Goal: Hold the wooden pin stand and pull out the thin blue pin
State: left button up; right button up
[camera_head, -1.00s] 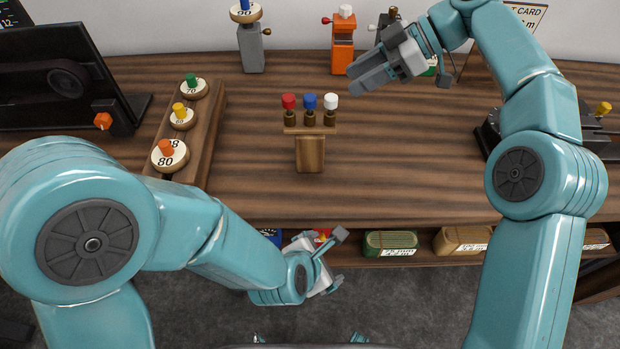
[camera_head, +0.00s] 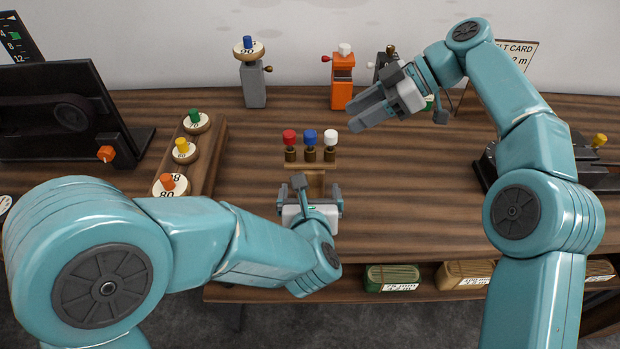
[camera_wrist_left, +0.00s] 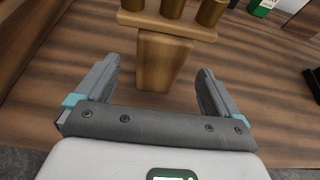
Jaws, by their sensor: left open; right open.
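The wooden pin stand (camera_head: 322,165) is on the bench with red, blue and white-headed pins in a row. The blue pin (camera_head: 310,137) is in the middle, between the red pin (camera_head: 289,138) and the white pin (camera_head: 330,139). My left gripper (camera_head: 309,186) is open at the near side of the stand. In the left wrist view its open fingers (camera_wrist_left: 157,70) are to either side of the stand's wooden block (camera_wrist_left: 163,62), with gaps. The pin heads are out of that view. My right gripper (camera_head: 359,108) is open and empty, to the right of and above the pins in the picture.
A wooden rack (camera_head: 207,155) with several coloured knobs stands at left, near a dark machine (camera_head: 60,110). An orange device (camera_head: 343,92) and a grey post (camera_head: 254,86) stand at the back. Boxes (camera_head: 391,277) sit below the bench's front edge.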

aim_at(310, 178)
pick_arm(q)
jog(key=x, duration=0.7)
jog(key=shift+w+f, duration=0.1)
jog(key=shift+w, duration=0.2)
pick_arm(e)
jog(key=shift+s+r, duration=0.1)
jog(key=shift+s, duration=0.1)
